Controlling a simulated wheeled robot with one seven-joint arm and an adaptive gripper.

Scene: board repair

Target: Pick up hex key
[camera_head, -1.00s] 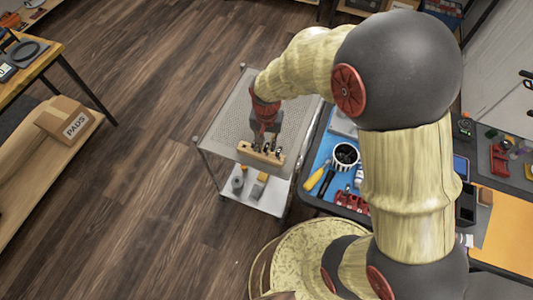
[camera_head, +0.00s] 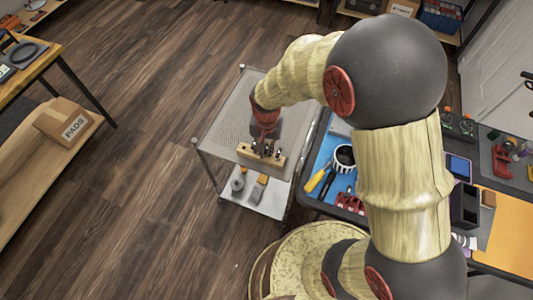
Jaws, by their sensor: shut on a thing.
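A wooden block (camera_head: 275,161) with several small dark tools standing in it sits on the top shelf of a grey perforated cart. My gripper (camera_head: 264,148) is over the block, at the upper ends of the tools. It is shut on a thin thing there, which I take to be the hex key. The key is too small and too covered by the fingers to make out clearly. I cannot tell whether it is clear of the block.
The cart's perforated top (camera_head: 228,125) has free room left of and behind the block. Its lower shelf (camera_head: 270,205) holds small grey and yellow items.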

